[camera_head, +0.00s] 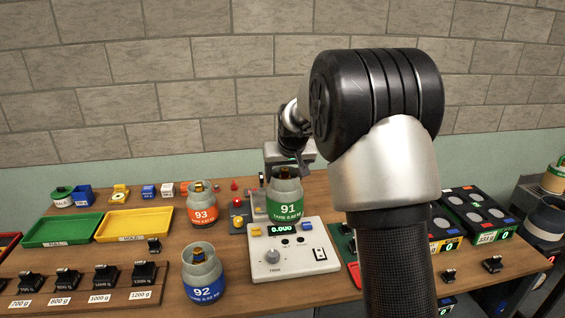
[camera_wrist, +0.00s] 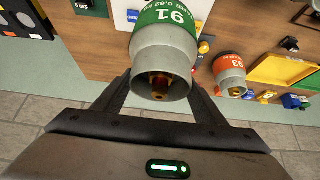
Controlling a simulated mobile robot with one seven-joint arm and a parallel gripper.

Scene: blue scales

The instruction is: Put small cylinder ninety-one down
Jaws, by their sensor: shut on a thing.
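Small cylinder ninety-one (camera_head: 288,208) is a grey bottle with a green band marked 91. It is upright in the head view, in front of or above the back part of a white scale (camera_head: 294,262), whose display looks like 0.000. I cannot tell whether it touches the scale. My gripper (camera_head: 285,172) is at the top of the cylinder, partly hidden by my arm. In the wrist view the two fingers (camera_wrist: 160,88) are shut around the collar of cylinder ninety-one (camera_wrist: 165,45).
Orange cylinder 93 (camera_head: 202,207) stands left, and blue cylinder 92 (camera_head: 203,275) stands front left. A green tray (camera_head: 62,231), a yellow tray (camera_head: 134,226) and a rack of black weights (camera_head: 100,284) are further left. Black boxes (camera_head: 485,212) stand at right.

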